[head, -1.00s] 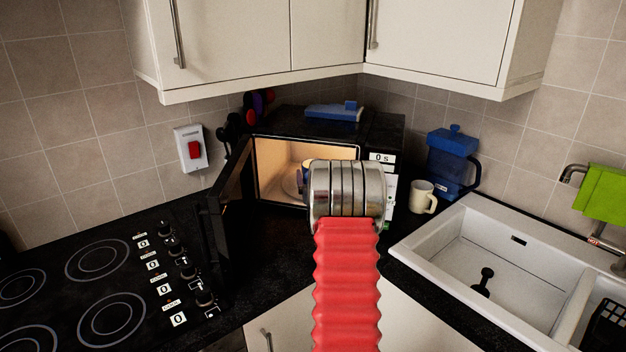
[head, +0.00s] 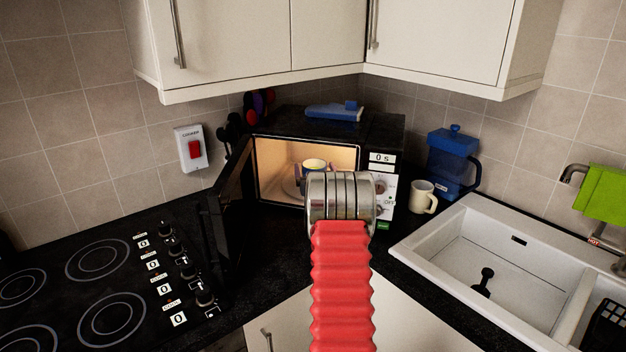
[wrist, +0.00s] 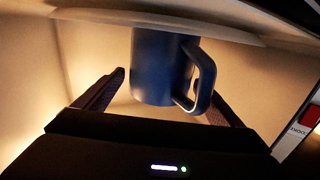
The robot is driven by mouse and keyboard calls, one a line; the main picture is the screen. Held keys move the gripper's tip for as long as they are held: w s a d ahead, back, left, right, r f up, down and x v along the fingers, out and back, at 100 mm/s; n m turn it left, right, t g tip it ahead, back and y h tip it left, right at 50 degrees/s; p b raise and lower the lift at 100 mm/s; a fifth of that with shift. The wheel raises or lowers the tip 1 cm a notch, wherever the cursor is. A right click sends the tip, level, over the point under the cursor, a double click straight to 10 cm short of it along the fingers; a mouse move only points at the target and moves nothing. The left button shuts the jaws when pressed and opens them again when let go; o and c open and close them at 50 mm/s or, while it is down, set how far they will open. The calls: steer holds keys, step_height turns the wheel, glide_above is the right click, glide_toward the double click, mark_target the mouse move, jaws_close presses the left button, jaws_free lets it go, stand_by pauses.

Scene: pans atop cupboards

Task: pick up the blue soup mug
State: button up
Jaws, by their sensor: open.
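The blue mug (wrist: 160,65) is inside the lit, open microwave (head: 272,190). In the head view its pale inside and rim (head: 314,163) show above my wrist; its lower part is hidden. The wrist view looks upside down: the mug stands on a pale plate (wrist: 90,15) at the picture's top, with its handle at the right. My gripper (wrist: 165,88) is open, one finger at each side of the mug. The right finger is partly hidden behind the handle. I cannot tell whether either finger touches the mug.
The microwave door (head: 228,210) stands open at the left. A cream mug (head: 423,197) and a blue container (head: 452,160) stand to the right. The white sink (head: 500,250) is at the right, the black hob (head: 100,270) at the left. A blue object (head: 333,111) lies on the microwave.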

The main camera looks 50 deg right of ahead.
steer(key=shift+w+d, duration=0.4)
steer(key=shift+w, duration=0.05)
steer(key=shift+c, duration=0.4)
steer(key=c, duration=1.5)
steer(key=shift+r, duration=0.1)
